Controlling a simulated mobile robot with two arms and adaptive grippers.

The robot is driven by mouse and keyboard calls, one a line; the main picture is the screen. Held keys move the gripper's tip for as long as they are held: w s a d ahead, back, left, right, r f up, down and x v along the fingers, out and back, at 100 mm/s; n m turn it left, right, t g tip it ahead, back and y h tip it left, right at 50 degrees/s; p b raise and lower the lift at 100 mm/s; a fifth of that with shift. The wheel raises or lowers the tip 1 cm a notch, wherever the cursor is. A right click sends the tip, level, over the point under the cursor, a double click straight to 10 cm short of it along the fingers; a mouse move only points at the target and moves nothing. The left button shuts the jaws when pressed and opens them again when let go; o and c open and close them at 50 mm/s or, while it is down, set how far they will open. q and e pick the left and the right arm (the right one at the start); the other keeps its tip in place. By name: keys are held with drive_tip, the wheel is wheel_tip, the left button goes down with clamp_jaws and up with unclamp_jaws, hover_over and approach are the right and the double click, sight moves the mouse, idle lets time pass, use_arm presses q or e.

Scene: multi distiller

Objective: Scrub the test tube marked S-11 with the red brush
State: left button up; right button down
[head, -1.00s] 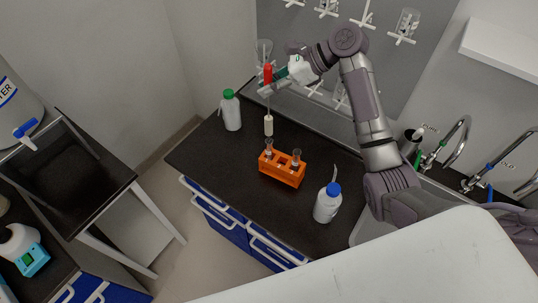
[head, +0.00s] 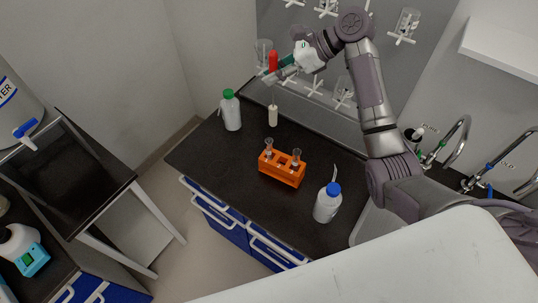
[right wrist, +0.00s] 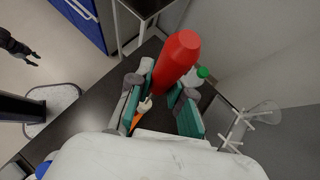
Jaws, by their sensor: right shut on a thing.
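The red brush has a red handle (head: 272,61), a thin stem and a pale bristle head (head: 272,116) pointing down. My right gripper (head: 277,76) is shut on it and holds it upright in the air behind the orange rack (head: 283,176). In the right wrist view the red handle (right wrist: 178,58) stands between the teal fingers. Two glass test tubes stand in the rack, one at the left (head: 268,146) and one right of the middle (head: 296,156). Their marks are too small to read, so I cannot tell which is S-11. My left gripper is not in view.
A green-capped bottle (head: 231,112) stands left of the brush. A blue-capped wash bottle (head: 327,205) stands right of the rack. A pegboard (head: 330,62) with glassware rises behind the black counter (head: 215,155). Sink taps (head: 452,140) are at the right.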

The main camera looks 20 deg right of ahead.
drive_tip(key=w+d+r, duration=0.4)
drive_tip(key=d, duration=0.2)
drive_tip(key=shift+w+d, duration=0.15)
drive_tip(key=shift+w, duration=0.25)
drive_tip(key=shift+f, duration=0.15)
